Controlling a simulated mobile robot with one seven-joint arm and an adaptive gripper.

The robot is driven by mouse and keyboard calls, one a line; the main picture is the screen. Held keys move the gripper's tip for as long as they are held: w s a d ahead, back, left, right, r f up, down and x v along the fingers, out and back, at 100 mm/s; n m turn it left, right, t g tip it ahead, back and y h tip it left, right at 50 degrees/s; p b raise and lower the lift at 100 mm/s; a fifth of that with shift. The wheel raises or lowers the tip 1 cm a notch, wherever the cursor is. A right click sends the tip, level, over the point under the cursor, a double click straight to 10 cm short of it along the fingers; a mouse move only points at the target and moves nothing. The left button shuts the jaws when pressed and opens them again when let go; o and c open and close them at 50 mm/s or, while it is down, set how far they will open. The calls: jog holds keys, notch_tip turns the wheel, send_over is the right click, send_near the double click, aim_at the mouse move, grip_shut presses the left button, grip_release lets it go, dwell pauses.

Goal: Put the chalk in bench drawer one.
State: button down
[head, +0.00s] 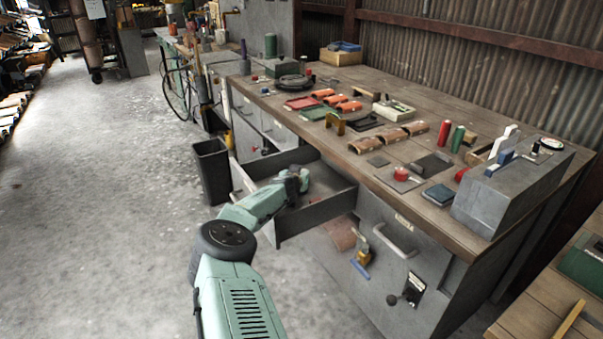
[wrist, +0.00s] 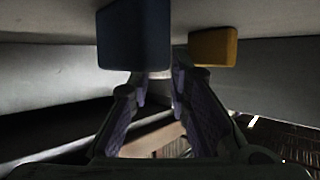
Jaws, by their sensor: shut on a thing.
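An open grey bench drawer (head: 318,212) is pulled out from under the workbench; I cannot read a number on it. My arm reaches over its near side wall, and my gripper (head: 300,182) is inside the drawer space. In the wrist view, the two dark fingers of my gripper (wrist: 160,88) close around a small pale thing, likely the chalk (wrist: 158,74), which is mostly hidden and dim. A dark blue block (wrist: 134,36) and a yellow block (wrist: 212,46) are close to the fingers against a pale surface. The chalk cannot be made out in the head view.
The workbench top (head: 400,160) holds several tools, red and green cylinders and a grey box (head: 505,200). A closed cabinet front with a handle (head: 394,242) is right of the drawer. A black bin (head: 212,168) stands left of it. The floor (head: 110,200) at left is clear.

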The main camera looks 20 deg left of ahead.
jog(key=c, duration=1.5)
grip_release()
jog(key=shift+f, duration=0.2)
jog(key=shift+d, duration=0.1)
jog(key=shift+r, duration=0.1)
